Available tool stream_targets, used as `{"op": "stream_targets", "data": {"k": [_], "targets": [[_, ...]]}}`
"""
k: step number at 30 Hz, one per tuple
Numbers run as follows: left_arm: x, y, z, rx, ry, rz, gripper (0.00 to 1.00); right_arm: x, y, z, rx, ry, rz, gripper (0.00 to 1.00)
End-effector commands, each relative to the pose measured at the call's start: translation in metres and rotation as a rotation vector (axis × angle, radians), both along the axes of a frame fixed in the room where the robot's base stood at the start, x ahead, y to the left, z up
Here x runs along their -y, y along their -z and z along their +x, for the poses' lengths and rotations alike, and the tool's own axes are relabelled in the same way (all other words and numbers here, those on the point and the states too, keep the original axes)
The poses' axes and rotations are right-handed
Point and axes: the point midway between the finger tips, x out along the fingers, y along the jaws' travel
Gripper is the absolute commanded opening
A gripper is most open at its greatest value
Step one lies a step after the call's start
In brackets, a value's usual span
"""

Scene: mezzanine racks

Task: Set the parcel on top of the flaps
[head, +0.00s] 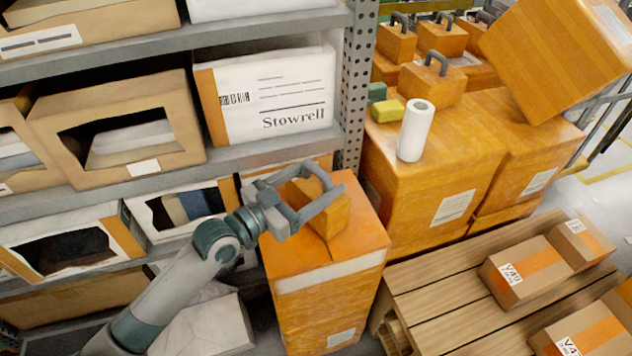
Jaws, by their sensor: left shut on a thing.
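A small orange-brown parcel (338,215) is between the fingers of my left gripper (316,192), which is shut on it. The gripper comes in from the left, and its fingers cover part of the parcel. The parcel is over the orange top flaps (362,200) of a tall orange carton (328,305) with a pale band along its upper front. I cannot tell whether the parcel touches the flaps or hangs just above them. My right gripper is not in view.
A grey rack (354,85) with boxes stands close on the left. Large orange cartons (430,180) stand behind, one holding a white roll (415,132) and a yellow block (388,111). A wooden pallet (440,300) with several small cartons is at right.

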Motion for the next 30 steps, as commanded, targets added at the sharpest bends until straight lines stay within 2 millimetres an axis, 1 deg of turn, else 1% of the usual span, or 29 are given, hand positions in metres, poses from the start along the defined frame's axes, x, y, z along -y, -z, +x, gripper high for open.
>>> {"op": "stream_targets", "data": {"k": [3, 11, 15, 16, 17, 18, 30], "targets": [[0.0, 0.0066, 0.0, 0.003, 0.0, -0.002, 0.16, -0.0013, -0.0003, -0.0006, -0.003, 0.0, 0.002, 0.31], [-0.0001, 0.0069, 0.0001, 0.004, -0.001, -0.002, 0.16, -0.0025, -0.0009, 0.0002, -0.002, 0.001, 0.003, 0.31], [-0.0002, 0.0102, 0.0001, 0.004, -0.001, -0.002, 0.16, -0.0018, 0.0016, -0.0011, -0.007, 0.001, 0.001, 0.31], [-0.0002, 0.0117, -0.0001, 0.001, -0.001, 0.0, 0.73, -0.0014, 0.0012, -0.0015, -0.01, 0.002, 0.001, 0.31], [-0.0002, 0.0111, -0.0001, 0.001, -0.001, 0.0, 0.8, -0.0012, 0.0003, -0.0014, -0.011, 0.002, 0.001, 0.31], [-0.0002, 0.011, -0.0001, 0.001, -0.001, 0.0, 0.89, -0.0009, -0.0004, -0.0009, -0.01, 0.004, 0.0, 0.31], [-0.0002, 0.0088, -0.0001, 0.001, 0.0, 0.0, 0.89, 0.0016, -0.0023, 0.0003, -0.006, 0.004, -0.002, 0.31]]}}
